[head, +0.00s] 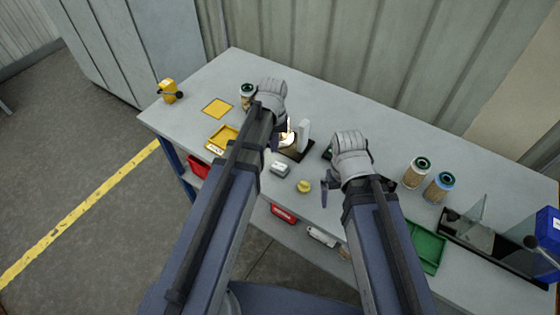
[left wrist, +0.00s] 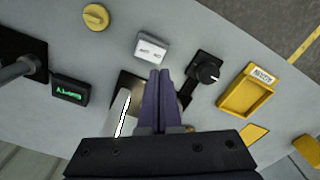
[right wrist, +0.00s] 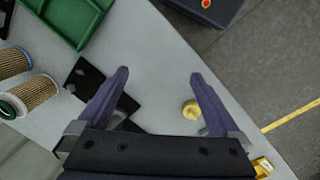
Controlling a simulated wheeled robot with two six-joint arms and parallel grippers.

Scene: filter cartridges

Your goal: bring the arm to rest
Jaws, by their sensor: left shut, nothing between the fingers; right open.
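My left gripper (left wrist: 158,100) is shut and empty; its purple fingers are together in the left wrist view. It hangs above the bench near a device on a dark base (head: 293,150). In the head view its fingers are mostly hidden by my arm. My right gripper (right wrist: 158,95) is open, with nothing between its fingers in the right wrist view. In the head view my right gripper (head: 324,190) is over the bench's front part. A round yellow knob-like piece (right wrist: 191,109) lies on the bench near one fingertip; it also shows in the head view (head: 304,186).
Filter cartridges (head: 417,172) (head: 439,187) stand right of my right arm; another (head: 247,92) stands at the back left. A yellow tray (head: 222,138), a green tray (head: 428,246), a white labelled block (head: 281,169) and a blue box (head: 548,232) are on the bench.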

